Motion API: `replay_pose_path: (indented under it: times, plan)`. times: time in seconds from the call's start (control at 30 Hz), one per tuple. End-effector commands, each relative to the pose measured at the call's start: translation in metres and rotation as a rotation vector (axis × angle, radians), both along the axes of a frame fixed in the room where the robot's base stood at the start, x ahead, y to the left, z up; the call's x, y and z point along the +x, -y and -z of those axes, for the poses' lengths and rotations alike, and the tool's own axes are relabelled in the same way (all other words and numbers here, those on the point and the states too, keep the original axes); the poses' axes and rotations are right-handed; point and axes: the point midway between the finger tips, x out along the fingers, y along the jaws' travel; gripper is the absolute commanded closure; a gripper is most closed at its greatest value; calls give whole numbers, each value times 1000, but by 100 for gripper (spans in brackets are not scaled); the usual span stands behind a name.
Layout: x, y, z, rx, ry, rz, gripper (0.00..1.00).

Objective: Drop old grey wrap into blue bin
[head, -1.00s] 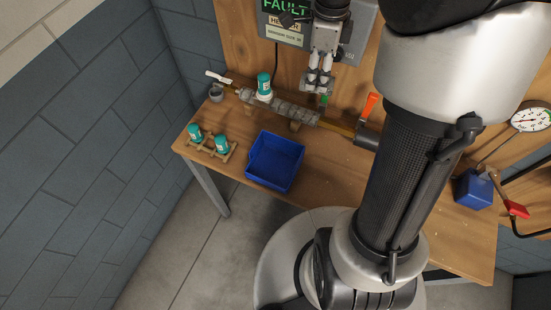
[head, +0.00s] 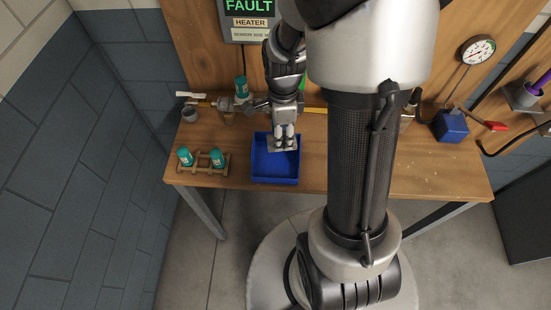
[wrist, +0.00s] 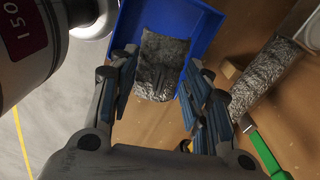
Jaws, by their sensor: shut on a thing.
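The blue bin (head: 290,176) sits on the workbench near its front edge, left of my column. My gripper (head: 284,138) points down over the bin's back part. It is shut on the old grey wrap (head: 279,148), a flat, rough grey piece. In the wrist view the wrap (wrist: 163,66) shows between the fingertips (wrist: 163,85), with the blue bin (wrist: 203,22) behind it. The wrap's exact height above the bin floor is hard to tell.
A pipe with rough grey covering (wrist: 262,75) runs behind the bin, partly hidden by my arm. A wooden rack with two teal canisters (head: 218,159) stands left of the bin; another teal canister (head: 242,88) stands behind. A blue box (head: 450,126) is far right.

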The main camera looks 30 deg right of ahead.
Motion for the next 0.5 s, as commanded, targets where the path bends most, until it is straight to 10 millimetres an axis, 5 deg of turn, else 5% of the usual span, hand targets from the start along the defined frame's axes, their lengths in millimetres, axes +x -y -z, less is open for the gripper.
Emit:
replay_pose_path:
  times: [0.2, 0.5]
  plan:
    - [0, 0, 28, 0, 0, 0, 72]
    - [0, 0, 29, 0, 1, 0, 72]
